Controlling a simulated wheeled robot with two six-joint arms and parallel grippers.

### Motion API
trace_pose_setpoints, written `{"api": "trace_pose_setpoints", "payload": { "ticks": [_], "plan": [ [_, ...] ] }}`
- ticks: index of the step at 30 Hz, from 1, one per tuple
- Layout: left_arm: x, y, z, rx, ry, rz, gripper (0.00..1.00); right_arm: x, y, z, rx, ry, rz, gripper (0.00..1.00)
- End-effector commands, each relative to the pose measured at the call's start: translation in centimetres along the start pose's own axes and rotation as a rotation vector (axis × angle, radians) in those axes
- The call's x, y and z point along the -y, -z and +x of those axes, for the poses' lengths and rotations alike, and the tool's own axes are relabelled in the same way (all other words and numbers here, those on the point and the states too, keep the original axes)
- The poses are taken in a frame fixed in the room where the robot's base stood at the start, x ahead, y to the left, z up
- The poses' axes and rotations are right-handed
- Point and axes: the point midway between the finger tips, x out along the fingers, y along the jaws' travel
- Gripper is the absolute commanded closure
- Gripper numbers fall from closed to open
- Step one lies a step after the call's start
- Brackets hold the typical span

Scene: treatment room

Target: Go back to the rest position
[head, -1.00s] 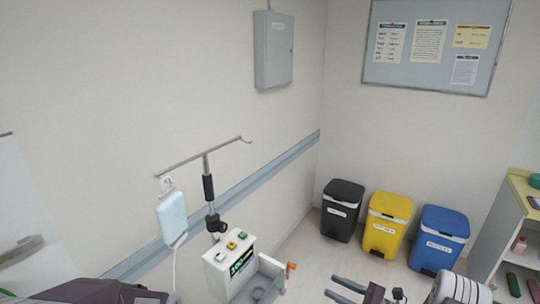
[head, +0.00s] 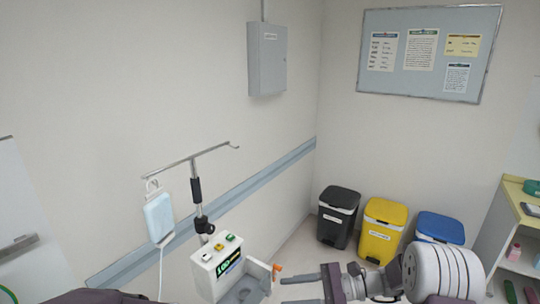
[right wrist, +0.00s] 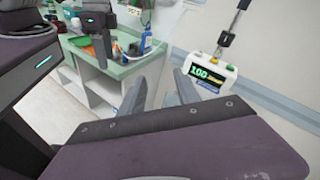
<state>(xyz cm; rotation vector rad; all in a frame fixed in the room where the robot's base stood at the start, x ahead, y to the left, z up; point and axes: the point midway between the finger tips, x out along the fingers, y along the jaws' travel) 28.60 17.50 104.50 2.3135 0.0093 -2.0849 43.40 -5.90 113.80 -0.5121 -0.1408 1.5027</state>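My right gripper (head: 283,290) is at the bottom of the head view, with its arm coming in from the right. Its two fingers point left, spread apart, with nothing between them. In the right wrist view its fingers (right wrist: 160,92) also stand apart and empty. A dark part of what looks like my left arm's end (right wrist: 95,22) hangs at the top left of the right wrist view. Its fingers are too small and unclear to read.
A white pump unit (head: 220,262) on a pole with a hanging pouch (head: 159,216) stands just left of my right gripper. Black (head: 338,215), yellow (head: 382,230) and blue (head: 440,228) bins line the back wall. A shelf unit (head: 490,235) is at right.

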Motion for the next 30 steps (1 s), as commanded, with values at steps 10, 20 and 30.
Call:
{"api": "trace_pose_setpoints", "payload": {
  "ticks": [10, 20, 30],
  "plan": [
    [0.0, 0.0, 0.0, 0.000, 0.000, 0.000, 0.46, -19.2, 0.3, -5.5, -0.594, -0.935, -0.715, 0.61],
    [0.0, 0.0, 0.0, 0.000, 0.000, 0.000, 0.46, -17.6, 5.4, -11.0, -0.798, -1.156, -1.086, 0.61],
    [0.0, 0.0, 0.0, 0.000, 0.000, 0.000, 0.46, -17.6, 5.4, -11.0, -0.798, -1.154, -1.083, 0.61]
  ]
}}
